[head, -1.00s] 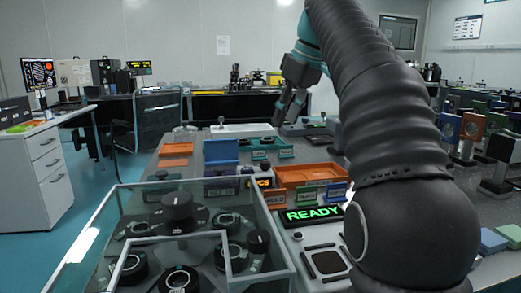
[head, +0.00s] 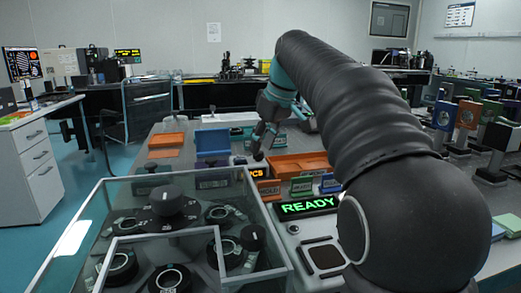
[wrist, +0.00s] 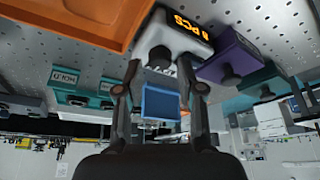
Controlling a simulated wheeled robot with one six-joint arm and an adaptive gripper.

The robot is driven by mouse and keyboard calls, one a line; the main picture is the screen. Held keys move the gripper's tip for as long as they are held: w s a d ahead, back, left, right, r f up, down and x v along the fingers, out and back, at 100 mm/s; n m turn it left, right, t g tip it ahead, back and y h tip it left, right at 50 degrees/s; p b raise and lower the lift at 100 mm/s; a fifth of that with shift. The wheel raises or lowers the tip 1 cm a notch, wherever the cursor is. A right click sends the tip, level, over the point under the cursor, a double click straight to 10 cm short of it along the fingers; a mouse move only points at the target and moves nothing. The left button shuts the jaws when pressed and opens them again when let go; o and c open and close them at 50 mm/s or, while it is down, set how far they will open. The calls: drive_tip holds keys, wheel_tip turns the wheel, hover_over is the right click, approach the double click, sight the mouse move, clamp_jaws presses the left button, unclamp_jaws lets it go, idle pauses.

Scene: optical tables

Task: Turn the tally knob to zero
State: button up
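The tally counter is a small pale box with a black display (head: 257,173) reading PCS in orange; its digit is hidden in the head view. In the wrist view, which is upside down, the display (wrist: 187,28) shows one digit before PCS, too slanted to read surely. A dark round knob (wrist: 160,57) is on the box's face below the display in that view. My gripper (head: 259,156) is just above and behind the counter. In the wrist view the gripper (wrist: 160,75) is open, its fingers apart on either side of the knob; contact cannot be told.
An orange tray (head: 300,163) lies right of the counter, and a purple box (head: 212,180) left of it. A glass case (head: 100,204) with several black dials fills the near left.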

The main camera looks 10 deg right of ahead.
drive_tip(key=shift+x, duration=1.2)
clamp_jaws()
